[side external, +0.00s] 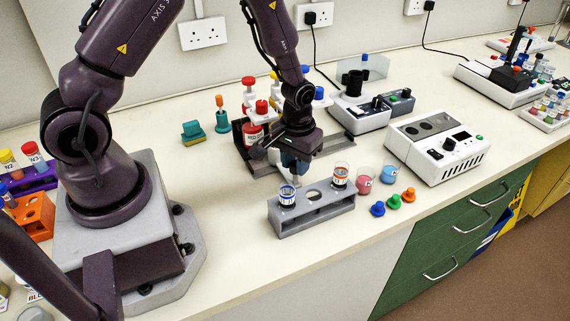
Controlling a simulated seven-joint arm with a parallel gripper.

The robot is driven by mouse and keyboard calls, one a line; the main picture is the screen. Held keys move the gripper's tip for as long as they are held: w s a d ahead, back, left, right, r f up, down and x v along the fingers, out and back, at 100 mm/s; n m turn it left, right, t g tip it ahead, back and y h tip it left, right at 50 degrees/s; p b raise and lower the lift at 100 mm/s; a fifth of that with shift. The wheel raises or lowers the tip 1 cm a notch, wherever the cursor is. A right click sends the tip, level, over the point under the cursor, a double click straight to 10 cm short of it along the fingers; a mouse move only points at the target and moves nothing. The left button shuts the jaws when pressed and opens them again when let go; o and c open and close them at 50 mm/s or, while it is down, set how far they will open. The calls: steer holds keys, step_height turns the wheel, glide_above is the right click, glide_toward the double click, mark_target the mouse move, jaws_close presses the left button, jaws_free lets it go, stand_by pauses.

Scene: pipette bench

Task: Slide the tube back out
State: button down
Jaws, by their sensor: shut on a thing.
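My gripper (295,168) points down behind the left part of a grey rack (316,215). It is shut on what looks like a pale, clear tube (297,181), small and mostly hidden by the jaws. Whether the tube's lower end is inside the rack or behind it, I cannot tell. The rack holds a blue-labelled tube (287,196) at its left end and an orange-labelled tube (340,179) at its right end. The hole between them looks empty.
Pink (365,181) and blue (388,174) cups and loose coloured caps (394,202) stand right of the rack. A white device (437,146) stands farther right. A dark tray with a red-capped bottle (253,132) is behind my gripper.

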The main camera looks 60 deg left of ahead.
steer(key=w, duration=1.8)
steer(key=shift+w, duration=0.4)
steer(key=c, duration=0.8)
jaws_free()
steer(key=shift+c, duration=0.2)
step_height(320, 180, up, 13)
steer(key=s+d+r+m+t, duration=0.1)
steer(key=s+r, duration=0.4)
steer(key=s, duration=0.6)
steer(key=s+d+r+m+t, duration=0.1)
steer(key=s+r+m+t, duration=0.1)
steer(key=s+r, duration=0.4)
steer(key=s+d+r+m+t, duration=0.2)
steer(key=s+r, duration=0.3)
steer(key=s, duration=1.2)
steer(key=shift+r+t, duration=0.25)
steer(key=shift+t, duration=0.05)
